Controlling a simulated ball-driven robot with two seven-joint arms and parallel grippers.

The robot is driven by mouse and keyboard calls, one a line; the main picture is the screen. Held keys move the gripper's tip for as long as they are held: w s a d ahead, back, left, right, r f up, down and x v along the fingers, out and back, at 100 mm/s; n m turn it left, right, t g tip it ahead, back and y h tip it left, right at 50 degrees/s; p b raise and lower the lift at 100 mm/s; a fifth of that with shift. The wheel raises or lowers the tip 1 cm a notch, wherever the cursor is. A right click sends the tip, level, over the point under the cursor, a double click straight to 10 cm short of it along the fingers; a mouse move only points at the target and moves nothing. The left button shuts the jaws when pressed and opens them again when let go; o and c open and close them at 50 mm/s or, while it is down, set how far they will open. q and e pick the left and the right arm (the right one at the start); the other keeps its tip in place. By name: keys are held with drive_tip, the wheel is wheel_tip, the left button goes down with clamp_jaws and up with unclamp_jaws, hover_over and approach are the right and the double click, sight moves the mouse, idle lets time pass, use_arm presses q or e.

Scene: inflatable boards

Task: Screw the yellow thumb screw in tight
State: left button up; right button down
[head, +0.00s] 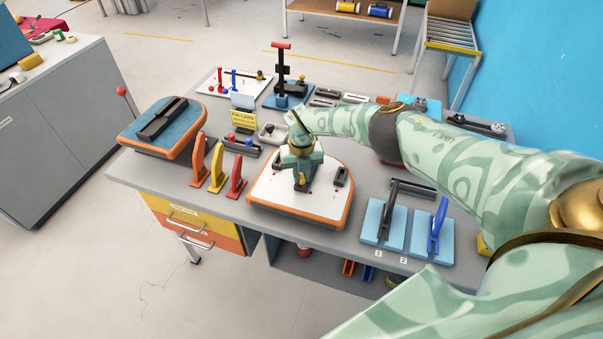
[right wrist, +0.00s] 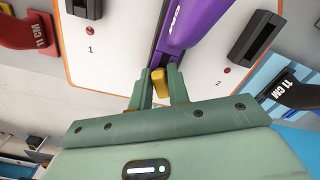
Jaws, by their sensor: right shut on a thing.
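The yellow thumb screw (right wrist: 158,80) is between the fingertips of my right gripper (right wrist: 159,88) in the right wrist view. The gripper is shut on it. The screw sits at the end of a purple fin (right wrist: 190,25) in the middle of a white board. In the head view my right gripper (head: 301,172) reaches down over the white board with the orange edge (head: 270,190) and hides most of the fin and screw. How deep the screw sits cannot be seen. My left gripper is not in view.
Dark side mounts (right wrist: 255,38) stand near the fin, by marks 1 and 2. Orange, yellow and red fins (head: 216,170) stand left of the board. Light blue plates (head: 384,222) with a black and a blue piece lie to the right. A blue-topped board (head: 178,118) is at the left.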

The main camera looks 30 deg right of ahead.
drive_tip(key=shift+s+a+f, duration=0.1)
drive_tip(key=shift+s+f, duration=0.1)
drive_tip(key=shift+r+m+p, duration=0.1)
drive_tip(key=shift+m+p, duration=0.3)
drive_tip(key=shift+m, duration=1.3)
drive_tip(key=shift+s, duration=0.1)
